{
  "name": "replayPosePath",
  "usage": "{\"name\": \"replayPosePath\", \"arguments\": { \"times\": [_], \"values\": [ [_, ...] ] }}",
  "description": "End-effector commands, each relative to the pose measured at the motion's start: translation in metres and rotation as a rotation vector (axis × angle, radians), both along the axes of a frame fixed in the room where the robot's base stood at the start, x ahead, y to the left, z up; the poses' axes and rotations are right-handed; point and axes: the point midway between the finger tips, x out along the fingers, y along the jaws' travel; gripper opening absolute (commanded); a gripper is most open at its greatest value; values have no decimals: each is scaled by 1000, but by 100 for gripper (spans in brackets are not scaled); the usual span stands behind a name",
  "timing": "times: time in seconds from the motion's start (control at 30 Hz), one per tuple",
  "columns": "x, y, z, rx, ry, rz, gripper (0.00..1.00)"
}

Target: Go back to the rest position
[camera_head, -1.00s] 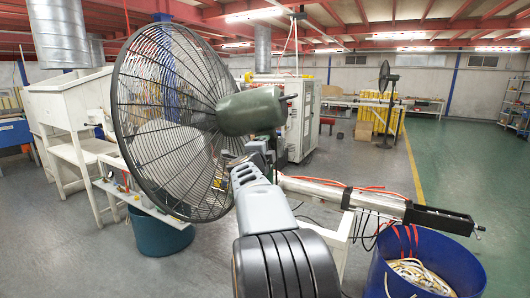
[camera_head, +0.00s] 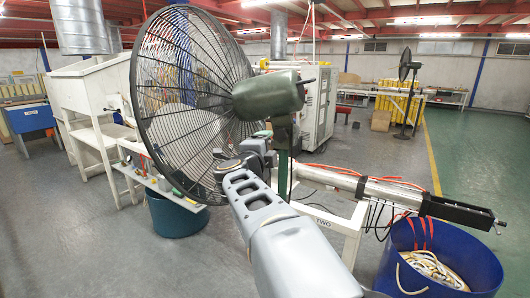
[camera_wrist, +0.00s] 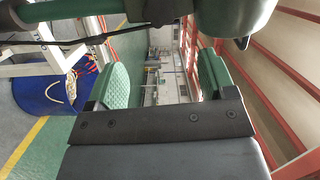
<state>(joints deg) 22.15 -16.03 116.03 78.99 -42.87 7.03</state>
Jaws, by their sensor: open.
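My gripper (camera_wrist: 163,78) is open, with its two green pads apart and nothing between them in the wrist view. In the head view my grey arm reaches up from the bottom centre to just below the fan's motor. My gripper is not clear there against the dark parts behind the arm. The large black-caged fan (camera_head: 185,95) stands close, with its dark green motor housing (camera_head: 268,95) above my arm's far end. The housing also shows near the top right of the wrist view (camera_wrist: 235,14), close to my gripper.
A blue bin (camera_head: 470,265) holding pale tape stands at the lower right, under a long metal cylinder (camera_head: 395,194) on a white frame. A teal bin (camera_head: 178,215) and white benches are at the left. Green floor (camera_head: 485,150) is open at the right.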

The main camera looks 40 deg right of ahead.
Motion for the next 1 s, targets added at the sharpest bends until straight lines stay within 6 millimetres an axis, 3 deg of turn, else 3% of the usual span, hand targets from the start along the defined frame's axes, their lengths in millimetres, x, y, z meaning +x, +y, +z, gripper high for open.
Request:
{"name": "replayPosePath", "arguments": {
  "times": [0.2, 0.77, 0.87, 1.0],
  "values": [
    [-4, 9, 0, 1, 0, 0, 77],
    [-4, 8, 0, 0, 2, 0, 77],
    [2, 12, -2, 2, 12, 38, 77],
    [31, 31, -10, -50, 111, 239, 77]
  ]
}}
